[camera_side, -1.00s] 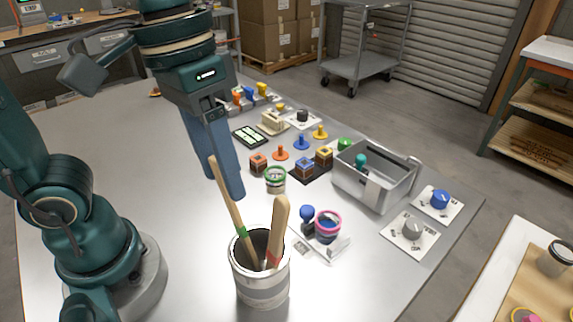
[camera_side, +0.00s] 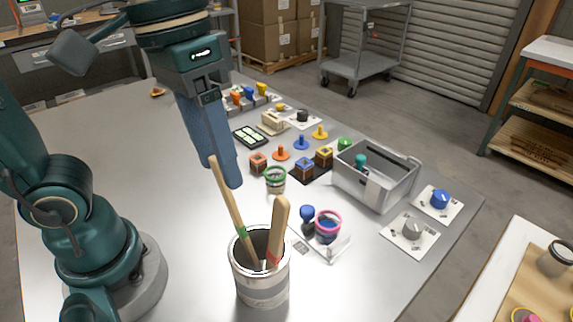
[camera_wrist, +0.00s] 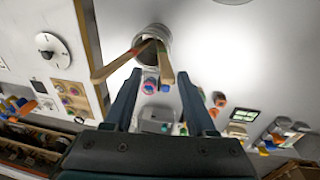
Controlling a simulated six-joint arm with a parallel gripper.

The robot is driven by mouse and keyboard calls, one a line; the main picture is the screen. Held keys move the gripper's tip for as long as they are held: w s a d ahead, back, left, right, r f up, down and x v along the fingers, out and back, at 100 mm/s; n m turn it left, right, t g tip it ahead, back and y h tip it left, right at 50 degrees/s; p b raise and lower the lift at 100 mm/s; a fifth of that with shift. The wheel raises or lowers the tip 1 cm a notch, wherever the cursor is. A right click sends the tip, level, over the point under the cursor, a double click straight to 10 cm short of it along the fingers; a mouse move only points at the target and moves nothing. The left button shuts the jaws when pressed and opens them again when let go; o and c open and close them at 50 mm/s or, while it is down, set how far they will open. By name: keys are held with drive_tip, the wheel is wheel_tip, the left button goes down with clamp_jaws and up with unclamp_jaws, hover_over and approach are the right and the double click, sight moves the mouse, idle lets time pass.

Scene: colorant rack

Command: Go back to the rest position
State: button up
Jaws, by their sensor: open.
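My gripper (camera_side: 222,172) hangs pointing down above the table (camera_side: 120,125), left of the small colorant items. It is open and empty. In the wrist view my gripper (camera_wrist: 157,92) shows two fingers spread apart, with nothing between them close by. A metal can (camera_side: 262,284) with two wooden sticks (camera_side: 277,232) stands at the table's front, nearer the side camera than my gripper. The can also shows in the wrist view (camera_wrist: 163,36), beyond the fingertips.
A grey metal bin (camera_side: 372,190) stands at the right. Several coloured blocks and pegs lie mid-table, with a green-rimmed can (camera_side: 275,182) and a pink-rimmed can (camera_side: 327,228). Dial plates (camera_side: 411,232) lie at the right edge.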

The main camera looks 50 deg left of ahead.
sight(224, 185)
drive_tip(key=shift+w+d+f, duration=0.1)
drive_tip(key=shift+d+f, duration=0.1)
drive_tip(key=shift+f, duration=1.65)
drive_tip(key=shift+r, duration=0.3)
drive_tip(key=r, duration=0.4)
drive_tip(key=shift+a+r, duration=0.1)
drive_tip(key=shift+a, duration=0.2)
drive_tip(key=f, duration=0.5)
drive_tip(key=shift+d+f, duration=0.15)
drive_tip(key=shift+d, duration=0.2)
drive_tip(key=r, duration=0.5)
drive_tip(key=a+r, duration=0.1)
drive_tip(key=r, duration=0.2)
drive_tip(key=shift+s+r, duration=0.2)
drive_tip(key=shift+r, duration=0.05)
drive_tip(key=shift+d+r, duration=0.5)
drive_tip(key=shift+r, duration=1.95)
drive_tip(key=w+a+f+t+y, duration=0.1)
drive_tip(key=w+a+f+t, duration=0.1)
drive_tip(key=w+a+f, duration=0.7)
drive_tip(key=w+a, duration=0.2)
drive_tip(key=w, duration=0.1)
drive_tip(key=shift+f+y, duration=0.3)
drive_tip(key=shift+f, duration=0.1)
